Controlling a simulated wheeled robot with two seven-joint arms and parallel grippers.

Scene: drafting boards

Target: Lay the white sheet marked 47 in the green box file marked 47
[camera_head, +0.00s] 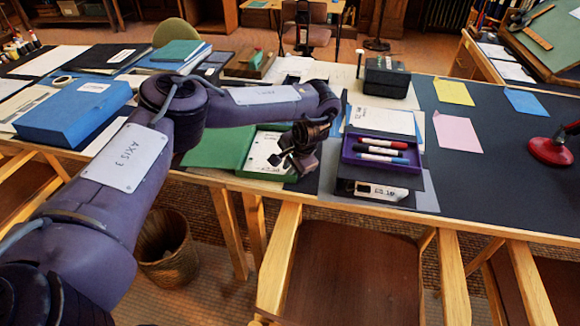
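A green box file (232,172) lies open at the table's front edge, its lid folded out to the left. A white sheet (262,155) with small dark marks shows inside its right half. I cannot read a 47 on either. Another white sheet (384,119) lies flat behind the purple tray; its printing is too small to read. My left gripper (289,166) hangs over the right edge of the green box file, its dark fingers apart with nothing visible between them. My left forearm hides the area behind the file. My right gripper is out of view.
A purple tray (349,155) of markers stands on a dark box just right of my gripper. A blue box file (75,112) lies at the left. A black box (386,78) stands behind. A red lamp base (549,152) is far right. Chairs stand at the front edge.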

